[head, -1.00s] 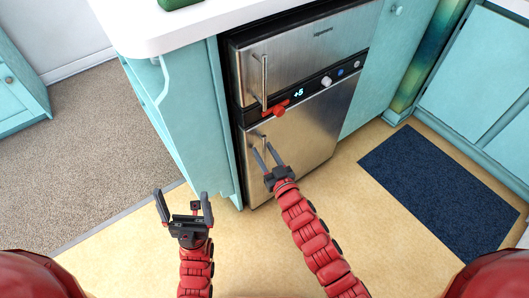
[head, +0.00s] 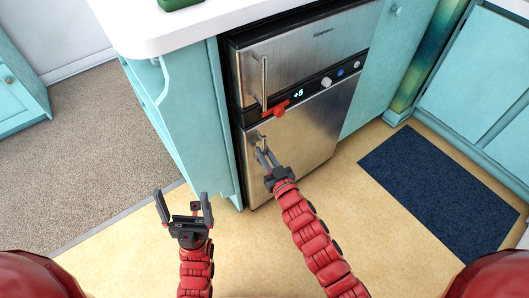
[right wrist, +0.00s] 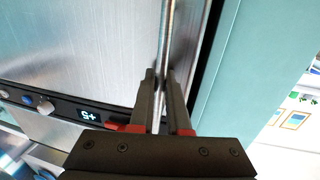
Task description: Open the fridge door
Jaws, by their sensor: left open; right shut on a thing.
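The fridge (head: 305,62) has a steel upper door with a vertical bar handle (head: 264,82) and a steel lower door (head: 297,135). Both doors look shut. My right gripper (head: 264,155) is at the upper left part of the lower door. In the right wrist view, its fingers (right wrist: 163,92) are shut around the thin vertical bar handle (right wrist: 166,42) of the lower door. The fingers hide part of this handle. My left gripper (head: 184,208) is open and empty, above the floor to the left of my right arm.
A control panel (head: 313,88) with a lit display and a red latch-like part (head: 277,109) lies between the doors. A teal cabinet side (head: 190,115) stands left of the fridge under a white counter (head: 170,32). A blue mat (head: 440,185) lies right on open floor.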

